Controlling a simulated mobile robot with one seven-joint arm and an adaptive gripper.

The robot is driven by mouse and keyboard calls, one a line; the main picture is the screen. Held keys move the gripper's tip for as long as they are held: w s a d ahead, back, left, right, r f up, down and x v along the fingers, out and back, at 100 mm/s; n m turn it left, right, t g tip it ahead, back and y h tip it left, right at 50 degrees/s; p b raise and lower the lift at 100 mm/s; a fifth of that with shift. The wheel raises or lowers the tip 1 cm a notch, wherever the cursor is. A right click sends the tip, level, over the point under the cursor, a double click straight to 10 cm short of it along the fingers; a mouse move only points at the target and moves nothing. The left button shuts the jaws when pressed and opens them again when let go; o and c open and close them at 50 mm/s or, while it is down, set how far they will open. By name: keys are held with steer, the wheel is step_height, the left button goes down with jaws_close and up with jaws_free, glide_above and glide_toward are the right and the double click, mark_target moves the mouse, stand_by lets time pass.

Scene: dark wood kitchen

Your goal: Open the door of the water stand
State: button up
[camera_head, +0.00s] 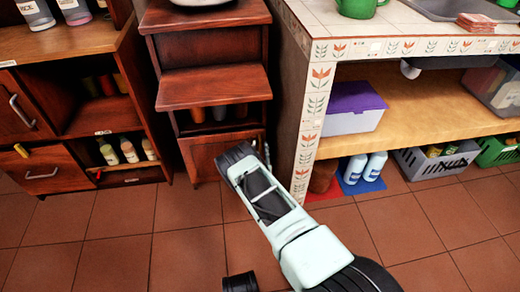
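The water stand looks to be the narrow dark wood cabinet (212,88) in the middle, with shelves above and a small door (201,155) at the bottom. The door appears shut. A small metal piece, perhaps its handle, shows at the door's right edge (267,153). My gripper (238,158) is in front of the lower right part of the door and hides some of it. Its dark end points toward the cabinet. I cannot tell whether it touches the door or handle, or whether its fingers are apart.
A tiled counter (308,130) with open shelves stands close on the right. A wooden cabinet (75,140) with bottles and a drawer stands on the left. White bottles (354,168) and baskets (437,161) sit low at right. The tiled floor (120,230) in front is clear.

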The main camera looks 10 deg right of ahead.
steer(key=shift+c, duration=0.4)
jaws_close()
steer(key=shift+s, duration=0.15)
